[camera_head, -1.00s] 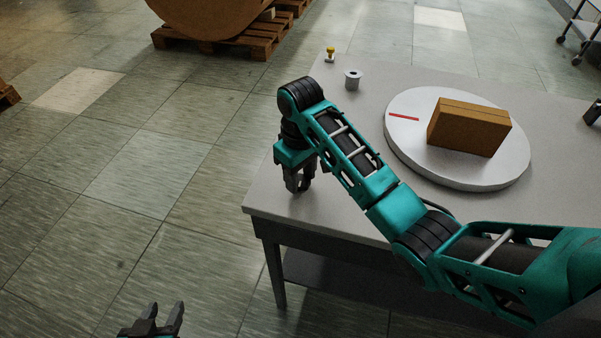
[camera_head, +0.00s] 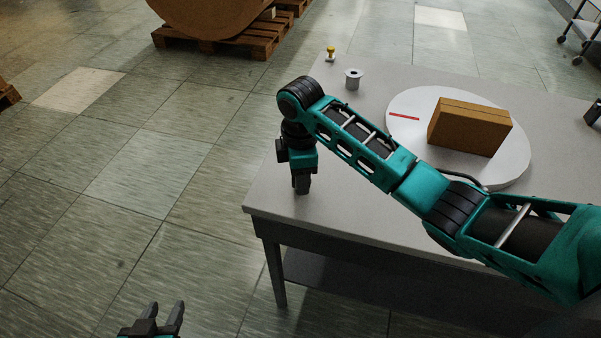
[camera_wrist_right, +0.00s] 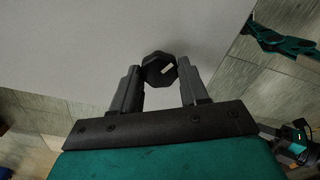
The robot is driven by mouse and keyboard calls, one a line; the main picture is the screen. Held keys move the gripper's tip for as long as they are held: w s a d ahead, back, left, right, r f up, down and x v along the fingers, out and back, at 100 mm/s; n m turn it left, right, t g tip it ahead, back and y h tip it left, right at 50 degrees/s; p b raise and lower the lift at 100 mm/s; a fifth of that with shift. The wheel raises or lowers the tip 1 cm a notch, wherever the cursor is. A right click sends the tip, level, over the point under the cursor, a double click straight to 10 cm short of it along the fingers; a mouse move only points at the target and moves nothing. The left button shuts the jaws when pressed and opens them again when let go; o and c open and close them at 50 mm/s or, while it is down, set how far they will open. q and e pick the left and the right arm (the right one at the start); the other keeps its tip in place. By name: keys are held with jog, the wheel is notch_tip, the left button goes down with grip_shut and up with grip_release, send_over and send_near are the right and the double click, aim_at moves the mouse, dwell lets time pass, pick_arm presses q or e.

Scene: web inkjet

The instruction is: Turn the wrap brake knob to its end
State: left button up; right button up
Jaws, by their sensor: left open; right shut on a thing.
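The wrap brake knob (camera_wrist_right: 159,69) is a dark, many-sided knob with a small white mark, seen in the right wrist view. My right gripper (camera_wrist_right: 160,76) is shut on it, one finger on each side. In the head view my right gripper (camera_head: 302,186) points down at the near left corner of the grey table, and it hides the knob. My left gripper (camera_head: 162,316) is open and empty over the floor at the bottom edge, left of the table.
A round white turntable (camera_head: 410,160) with a brown box (camera_head: 468,128) and a red strip (camera_head: 404,117) is on the table (camera_head: 345,215). A grey spool (camera_head: 353,79) and a yellow-topped button (camera_head: 331,54) stand at the back left. A pallet (camera_head: 225,45) lies on the floor behind.

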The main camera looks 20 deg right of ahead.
jog(key=n, duration=0.5)
jog(key=shift+n, duration=0.3)
jog(key=n, duration=1.2)
jog(key=shift+d+n, duration=0.1)
jog(key=shift+n, duration=0.2)
jog(key=n, duration=0.5)
jog(key=shift+n, duration=0.3)
jog(key=o, duration=1.1)
jog(key=shift+c, duration=0.2)
notch_tip(320, 180, up, 13)
